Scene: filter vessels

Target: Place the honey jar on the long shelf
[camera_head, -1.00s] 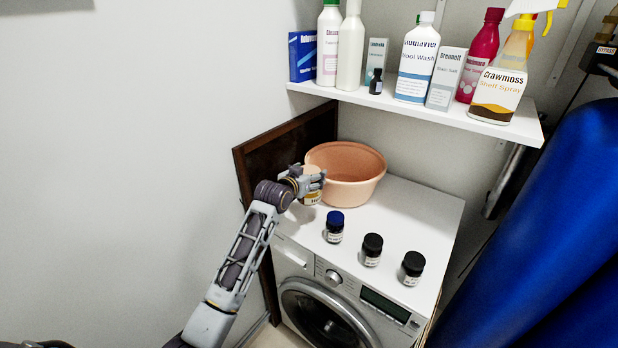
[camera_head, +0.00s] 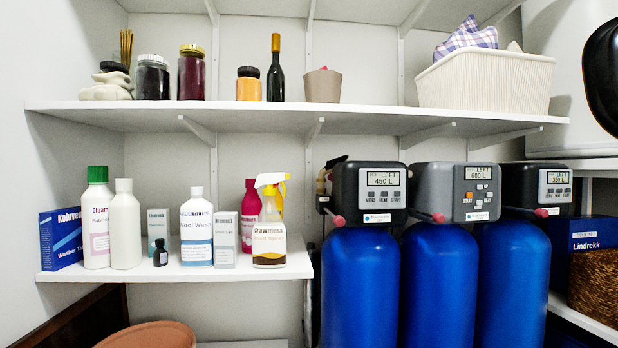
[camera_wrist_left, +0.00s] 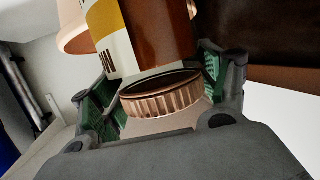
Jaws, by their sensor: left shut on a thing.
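My left gripper (camera_wrist_left: 158,80) is shut around a jar (camera_wrist_left: 155,35) with amber-brown contents, a ribbed copper-coloured lid (camera_wrist_left: 162,100) and a white and yellow label. I take it for the honey jar. Its lid is toward the wrist, and its far end is cut off by the frame. The long shelf (camera_head: 370,108) is the white upper board spanning most of the head view. Neither gripper shows in the head view, and my right gripper shows nowhere.
On the long shelf stand stones, several jars including an orange one (camera_head: 249,84), a bottle (camera_head: 275,70), a beige pot (camera_head: 323,86) and a white basket (camera_head: 487,82). Clear room lies between pot and basket. The crowded short shelf (camera_head: 180,272) is below. Blue vessels (camera_head: 360,290) stand right.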

